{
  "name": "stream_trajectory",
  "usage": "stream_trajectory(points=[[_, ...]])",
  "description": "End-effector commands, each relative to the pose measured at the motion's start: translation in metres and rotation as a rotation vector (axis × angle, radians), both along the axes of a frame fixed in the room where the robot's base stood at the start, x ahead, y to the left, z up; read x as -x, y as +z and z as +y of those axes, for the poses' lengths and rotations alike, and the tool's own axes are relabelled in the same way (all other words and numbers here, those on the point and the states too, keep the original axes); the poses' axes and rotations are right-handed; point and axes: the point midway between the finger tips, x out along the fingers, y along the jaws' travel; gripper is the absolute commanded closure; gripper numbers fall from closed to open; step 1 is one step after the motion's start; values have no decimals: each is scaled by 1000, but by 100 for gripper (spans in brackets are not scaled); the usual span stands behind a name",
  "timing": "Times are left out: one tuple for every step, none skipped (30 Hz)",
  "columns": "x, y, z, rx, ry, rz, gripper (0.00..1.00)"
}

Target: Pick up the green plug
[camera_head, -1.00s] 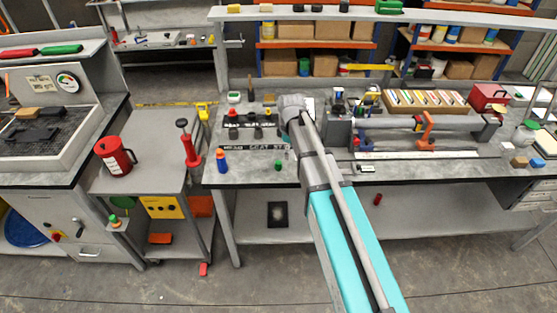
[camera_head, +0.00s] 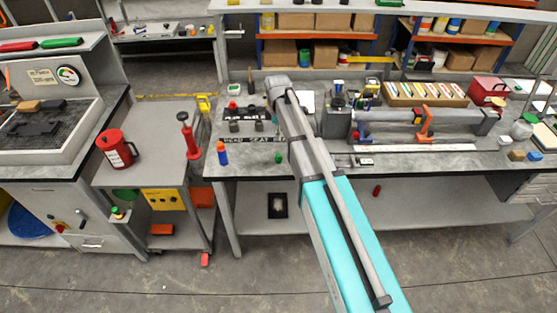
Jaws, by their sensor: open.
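A small green plug (camera_head: 278,158) stands on the grey workbench (camera_head: 330,170) near its front edge, just left of my arm. A blue bottle with an orange cap (camera_head: 222,154) stands to its left, and a strip of dark lettering lies behind it. My arm reaches from the lower right up over the bench. My gripper's jaws are hidden behind my arm links, so their distance from the plug cannot be seen.
Dark and red knobs (camera_head: 233,108) stand in rows behind the plug. An orange clamp (camera_head: 425,123) and a long grey rail lie to the right. A cart with a red can (camera_head: 117,150) stands left. The bench front around the plug is mostly clear.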

Motion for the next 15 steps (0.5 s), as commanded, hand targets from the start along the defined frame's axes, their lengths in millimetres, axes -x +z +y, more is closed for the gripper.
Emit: stream_trajectory(points=[[0,-7,0,0,0,0,24],[0,-9,0,0,0,0,24],[0,-12,0,0,0,0,24],[0,-14,0,0,-1,0,24],[0,-17,0,0,-1,0,24],[0,-20,0,0,-1,0,24],[0,-22,0,0,-1,0,24],[0,-24,0,0,-1,0,24],[0,-27,0,0,-1,0,24],[0,-30,0,0,-1,0,24],[0,-32,0,0,-1,0,24],[0,-35,0,0,-1,0,24],[0,-37,0,0,-1,0,24],[0,-39,0,0,-1,0,24],[0,-42,0,0,-1,0,24]])
